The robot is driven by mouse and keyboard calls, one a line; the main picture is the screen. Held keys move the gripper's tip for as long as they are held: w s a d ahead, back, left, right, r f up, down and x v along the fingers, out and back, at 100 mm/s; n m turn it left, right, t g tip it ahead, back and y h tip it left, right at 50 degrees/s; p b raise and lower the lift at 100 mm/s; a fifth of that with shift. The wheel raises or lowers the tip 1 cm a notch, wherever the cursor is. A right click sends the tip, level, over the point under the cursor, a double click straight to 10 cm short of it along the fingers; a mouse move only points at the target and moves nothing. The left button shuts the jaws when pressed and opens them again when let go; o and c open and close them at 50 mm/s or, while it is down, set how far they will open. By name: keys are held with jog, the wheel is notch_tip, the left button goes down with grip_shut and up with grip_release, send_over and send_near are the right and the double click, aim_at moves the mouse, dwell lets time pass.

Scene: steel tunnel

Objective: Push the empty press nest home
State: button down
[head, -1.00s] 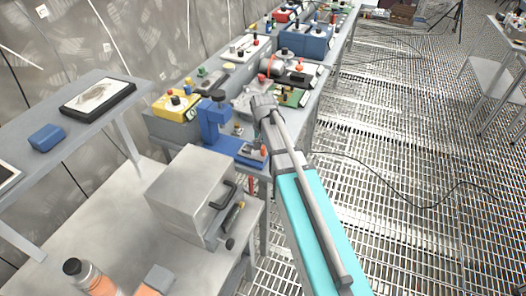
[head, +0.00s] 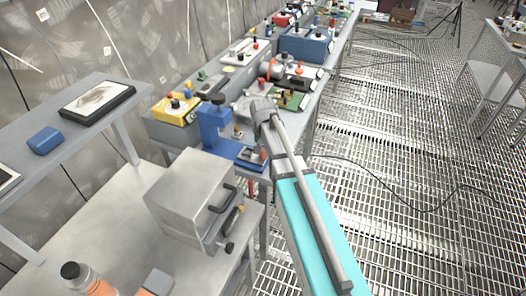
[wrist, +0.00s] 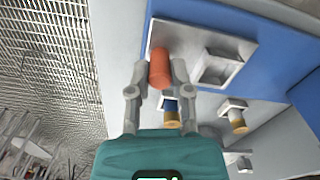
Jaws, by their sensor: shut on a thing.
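The blue press (head: 213,125) stands upright on the bench with its blue base (head: 222,149) toward me. The press nest (wrist: 205,38) is a light grey plate on the blue base (wrist: 275,38); its square pocket (wrist: 218,66) looks empty. The nest's orange-red handle (wrist: 159,66) sticks out between my fingers in the wrist view. My gripper (wrist: 160,78) is shut on this handle, one finger on each side. In the head view the nest (head: 250,154) shows at the base's right end; my arm partly hides the handle and my fingers there.
A grey box with a black handle (head: 192,190) stands in front of the press. A yellow box (head: 175,107) is behind it to the left. Several devices line the bench behind. The grating floor (head: 400,160) to the right is open, with a cable on it.

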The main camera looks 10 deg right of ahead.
aim_at(247, 153)
jog(key=w+a, duration=0.4)
jog(key=a, duration=0.1)
jog(key=shift+w+a, duration=0.1)
jog(key=shift+a, duration=0.2)
jog(key=c, duration=0.5)
grip_release()
jog(key=shift+c, duration=0.2)
